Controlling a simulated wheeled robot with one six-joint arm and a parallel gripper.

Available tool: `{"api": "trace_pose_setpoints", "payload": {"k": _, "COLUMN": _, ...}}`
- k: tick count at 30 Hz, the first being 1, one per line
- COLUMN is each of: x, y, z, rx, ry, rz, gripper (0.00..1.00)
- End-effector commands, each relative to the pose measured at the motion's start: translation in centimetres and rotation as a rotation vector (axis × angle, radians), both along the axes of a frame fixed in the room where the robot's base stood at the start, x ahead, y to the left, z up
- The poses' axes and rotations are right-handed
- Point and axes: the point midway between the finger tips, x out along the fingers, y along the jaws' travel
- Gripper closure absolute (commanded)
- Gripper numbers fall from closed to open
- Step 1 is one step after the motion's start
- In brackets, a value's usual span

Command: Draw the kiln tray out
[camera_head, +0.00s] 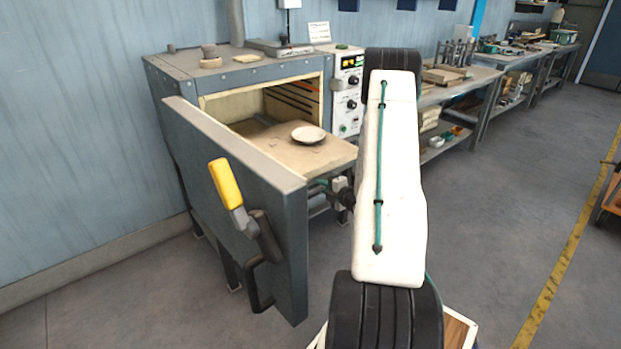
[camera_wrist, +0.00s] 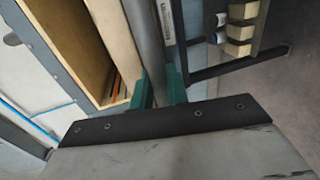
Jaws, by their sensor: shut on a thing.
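The kiln tray (camera_head: 335,156) is a flat tan slab that sticks out of the kiln's mouth, with a small pale plate (camera_head: 308,134) lying on it. My gripper (camera_head: 322,184) is low at the tray's front edge, partly hidden behind my arm. In the wrist view its green fingers (camera_wrist: 160,88) close on a grey metal bar (camera_wrist: 143,30), which appears to be the tray's handle. How the bar joins the tray cannot be seen. The kiln (camera_head: 180,85) is a grey box with a cream lining and orange elements inside.
The kiln door (camera_head: 235,200) stands wide open at the front left, with a yellow-gripped latch (camera_head: 226,184) and a dark handle (camera_head: 258,285). A control panel (camera_head: 347,95) is right of the kiln. Workbenches (camera_head: 465,75) line the wall.

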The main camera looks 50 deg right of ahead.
Motion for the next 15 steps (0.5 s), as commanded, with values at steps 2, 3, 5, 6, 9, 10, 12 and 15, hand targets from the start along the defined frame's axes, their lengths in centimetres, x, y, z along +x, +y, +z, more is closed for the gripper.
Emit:
{"api": "trace_pose_setpoints", "payload": {"k": 2, "x": -1.9, "y": 0.1, "z": 0.0, "rx": 0.002, "ry": 0.001, "rz": -0.007, "gripper": 1.00}}
{"api": "trace_pose_setpoints", "payload": {"k": 3, "x": -2.7, "y": 0.3, "z": 0.0, "rx": 0.002, "ry": 0.001, "rz": -0.007, "gripper": 1.00}}
{"api": "trace_pose_setpoints", "payload": {"k": 5, "x": -3.7, "y": 0.5, "z": 0.0, "rx": 0.001, "ry": 0.001, "rz": -0.007, "gripper": 1.00}}
{"api": "trace_pose_setpoints", "payload": {"k": 6, "x": -4.3, "y": 0.7, "z": 0.0, "rx": 0.001, "ry": 0.001, "rz": -0.006, "gripper": 1.00}}
{"api": "trace_pose_setpoints", "payload": {"k": 9, "x": -5.5, "y": 0.9, "z": 0.0, "rx": 0.001, "ry": 0.000, "rz": -0.007, "gripper": 1.00}}
{"api": "trace_pose_setpoints", "payload": {"k": 10, "x": -5.8, "y": 1.0, "z": 0.0, "rx": 0.000, "ry": 0.000, "rz": -0.006, "gripper": 1.00}}
{"api": "trace_pose_setpoints", "payload": {"k": 12, "x": -6.4, "y": 1.1, "z": 0.0, "rx": 0.000, "ry": 0.001, "rz": -0.006, "gripper": 1.00}}
{"api": "trace_pose_setpoints", "payload": {"k": 15, "x": -6.9, "y": 1.2, "z": 0.0, "rx": -0.001, "ry": 0.000, "rz": -0.006, "gripper": 1.00}}
